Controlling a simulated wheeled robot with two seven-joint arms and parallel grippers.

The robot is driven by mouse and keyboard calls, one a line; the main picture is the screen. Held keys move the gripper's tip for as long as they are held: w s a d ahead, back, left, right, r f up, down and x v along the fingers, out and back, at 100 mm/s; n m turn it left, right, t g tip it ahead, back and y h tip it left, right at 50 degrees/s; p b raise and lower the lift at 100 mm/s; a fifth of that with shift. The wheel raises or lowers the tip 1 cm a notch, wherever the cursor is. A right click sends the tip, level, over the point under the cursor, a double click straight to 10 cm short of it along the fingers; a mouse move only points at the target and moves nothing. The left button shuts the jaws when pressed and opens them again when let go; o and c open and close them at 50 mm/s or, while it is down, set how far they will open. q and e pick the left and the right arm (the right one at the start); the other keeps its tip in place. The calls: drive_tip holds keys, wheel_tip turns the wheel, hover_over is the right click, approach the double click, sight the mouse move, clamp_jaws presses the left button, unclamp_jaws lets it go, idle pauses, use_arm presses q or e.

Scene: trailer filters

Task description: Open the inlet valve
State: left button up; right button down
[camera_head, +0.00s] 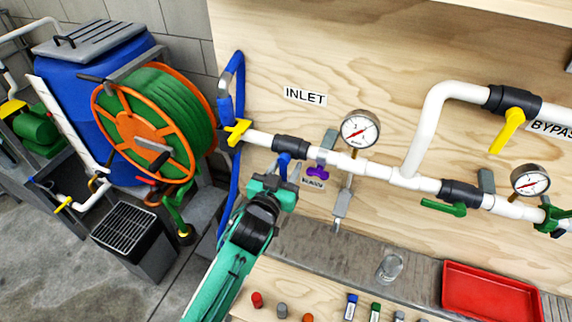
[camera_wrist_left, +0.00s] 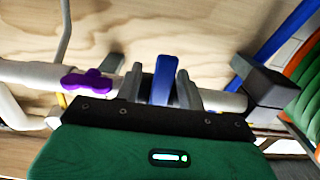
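The inlet valve is a black body (camera_head: 291,146) on the white pipe below the INLET sign (camera_head: 305,96). Its blue handle (camera_head: 284,161) points down from the pipe. My left gripper (camera_head: 273,181) is at this handle, its arm coming up from below. In the left wrist view the blue handle (camera_wrist_left: 163,80) stands between the two grey fingers of the gripper (camera_wrist_left: 160,90). A gap shows between the handle and the left finger; the right finger is very close to it, and I cannot tell if they touch. My right gripper is not in view.
A purple handle (camera_head: 318,173) sits just right of the gripper, also in the left wrist view (camera_wrist_left: 87,80). A pressure gauge (camera_head: 361,130) stands above the pipe. A red tray (camera_head: 490,290) lies lower right.

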use_arm(q)
drive_tip(key=shift+w, duration=0.15)
clamp_jaws()
drive_tip(key=n, duration=0.2)
drive_tip(key=d+n+p, duration=0.2)
drive_tip(key=n, duration=0.1)
drive_tip(key=shift+s+r+n, duration=0.25)
drive_tip(key=shift+s+n, duration=0.05)
drive_tip(key=shift+s, duration=0.1)
unclamp_jaws()
drive_tip(key=shift+a, duration=0.15)
drive_tip(key=shift+r, duration=0.1)
